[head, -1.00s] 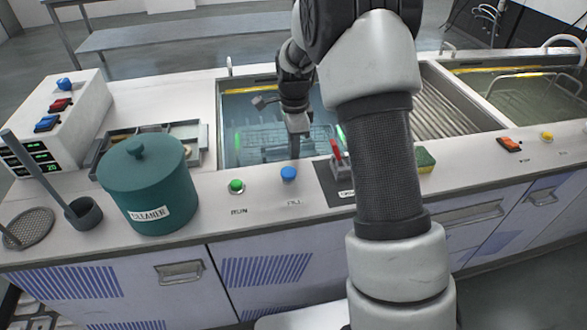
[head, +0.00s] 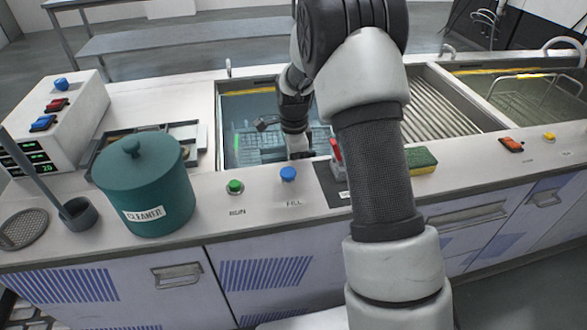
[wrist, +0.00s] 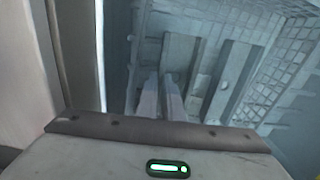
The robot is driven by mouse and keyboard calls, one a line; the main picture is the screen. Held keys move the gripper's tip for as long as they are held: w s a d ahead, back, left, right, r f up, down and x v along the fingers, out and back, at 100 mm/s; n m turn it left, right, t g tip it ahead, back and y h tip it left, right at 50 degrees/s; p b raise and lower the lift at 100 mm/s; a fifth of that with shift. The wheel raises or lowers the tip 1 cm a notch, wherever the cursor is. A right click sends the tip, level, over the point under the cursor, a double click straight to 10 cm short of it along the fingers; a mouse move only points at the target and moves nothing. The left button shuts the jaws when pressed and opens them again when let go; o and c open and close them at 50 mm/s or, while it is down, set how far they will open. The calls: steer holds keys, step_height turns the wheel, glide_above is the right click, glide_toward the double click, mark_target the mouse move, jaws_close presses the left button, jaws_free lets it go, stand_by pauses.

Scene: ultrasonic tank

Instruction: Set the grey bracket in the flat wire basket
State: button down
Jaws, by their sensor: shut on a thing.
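My gripper reaches down into the water-filled tank (head: 232,105) in the head view, close to its near wall, with its fingertips hidden there. In the wrist view my gripper (wrist: 162,82) is shut on the grey bracket (wrist: 230,80), a piece with upright plates and a small hole. The bracket cannot be made out in the head view. The flat wire basket (head: 268,142) lies low in the tank. Its mesh (wrist: 285,75) shows to the right of and beyond the bracket in the wrist view. I cannot tell whether the bracket touches the mesh.
A teal cleaner pot (head: 147,190) and a shallow tray (head: 190,133) stand left of the tank. Green (head: 235,187) and blue (head: 288,174) buttons sit on the front edge. A sponge (head: 420,160) lies to the right. A ribbed basin (head: 440,108) adjoins the tank.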

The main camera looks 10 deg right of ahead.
steer(key=c, duration=1.9)
jaws_free()
